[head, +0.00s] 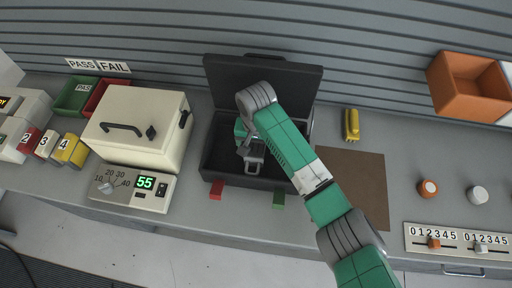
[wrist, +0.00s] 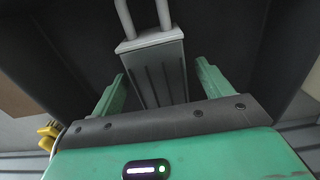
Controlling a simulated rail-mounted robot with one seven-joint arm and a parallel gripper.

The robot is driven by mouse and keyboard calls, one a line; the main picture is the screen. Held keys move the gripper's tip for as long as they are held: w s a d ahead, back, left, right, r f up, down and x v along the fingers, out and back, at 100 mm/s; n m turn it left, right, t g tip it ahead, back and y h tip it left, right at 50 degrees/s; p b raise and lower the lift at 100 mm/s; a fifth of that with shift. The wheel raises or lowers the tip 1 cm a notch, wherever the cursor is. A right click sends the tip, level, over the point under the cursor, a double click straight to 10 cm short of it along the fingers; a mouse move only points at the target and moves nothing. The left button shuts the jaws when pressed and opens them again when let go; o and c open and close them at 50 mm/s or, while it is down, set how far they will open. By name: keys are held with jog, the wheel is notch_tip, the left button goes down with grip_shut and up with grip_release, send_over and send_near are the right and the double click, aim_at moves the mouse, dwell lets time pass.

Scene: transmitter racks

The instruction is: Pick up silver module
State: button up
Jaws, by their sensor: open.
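The silver module (wrist: 152,45) is a grey ribbed block with a two-bar handle. In the wrist view it is between the two green fingers of my gripper (wrist: 161,82), with a gap visible on each side. My gripper is open around it. In the head view, my gripper (head: 244,140) is down inside the open black case (head: 215,160), and the module's grey handle (head: 254,160) shows just in front of it. The rest of the module is hidden by my arm there.
The case lid (head: 228,80) stands open behind my gripper. A yellow object (head: 351,124) and a brown mat (head: 360,180) are to the right. An orange bin (head: 465,100) is further right.

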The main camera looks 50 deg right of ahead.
jog(key=c, duration=1.4)
notch_tip(320, 180, up, 10)
jog(key=shift+r+p, duration=0.1)
jog(key=shift+p, duration=0.85)
jog(key=shift+c, duration=0.2)
